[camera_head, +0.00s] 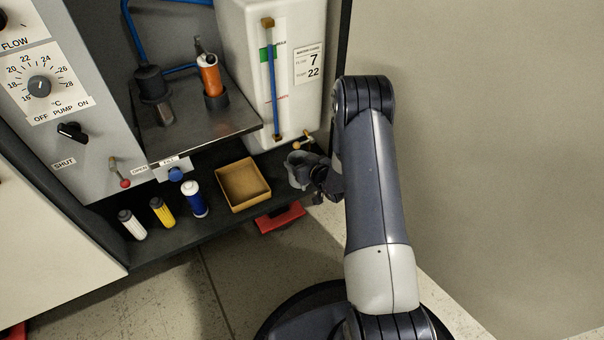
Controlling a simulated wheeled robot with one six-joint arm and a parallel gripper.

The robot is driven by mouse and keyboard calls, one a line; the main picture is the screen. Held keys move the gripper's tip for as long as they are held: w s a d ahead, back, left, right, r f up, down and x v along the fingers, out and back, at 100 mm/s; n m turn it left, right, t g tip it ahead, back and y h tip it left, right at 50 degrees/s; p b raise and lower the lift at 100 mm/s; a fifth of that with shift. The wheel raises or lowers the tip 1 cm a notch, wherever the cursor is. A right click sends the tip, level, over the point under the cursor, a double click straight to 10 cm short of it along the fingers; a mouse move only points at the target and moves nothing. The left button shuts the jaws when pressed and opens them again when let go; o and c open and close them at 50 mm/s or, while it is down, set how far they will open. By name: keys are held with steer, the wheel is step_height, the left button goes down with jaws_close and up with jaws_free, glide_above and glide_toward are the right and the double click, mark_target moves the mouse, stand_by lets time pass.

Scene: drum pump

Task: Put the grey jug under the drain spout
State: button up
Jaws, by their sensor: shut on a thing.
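The grey jug (297,168) is at the right end of the low dark shelf, below the white tank. My gripper (312,179) is shut on the jug from its right side, and the fingers partly hide it. The jug looks upright; I cannot tell whether its base touches the shelf. A brass drain spout (304,140) with a small tap comes out low on the front of the tank, just above and close to the jug. I cannot tell whether the jug's mouth is directly under the spout.
An open cardboard box (243,186) stands left of the jug. Blue (194,199), yellow (162,212) and white (131,224) bottles stand further left. A metal shelf (200,128) holds an orange bottle (211,80) above. A red object (280,219) lies below the shelf edge. The white tank (300,100) stands behind.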

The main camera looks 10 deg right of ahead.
step_height(320, 180, down, 5)
steer(key=shift+r+b, duration=0.2)
steer(key=shift+b, duration=0.95)
steer(key=shift+d+f+b, duration=0.15)
steer(key=shift+f+b, duration=0.15)
steer(key=shift+w+r, duration=0.1)
steer(key=shift+f, duration=0.2)
steer(key=o, duration=1.4)
steer(key=shift+r, duration=0.1)
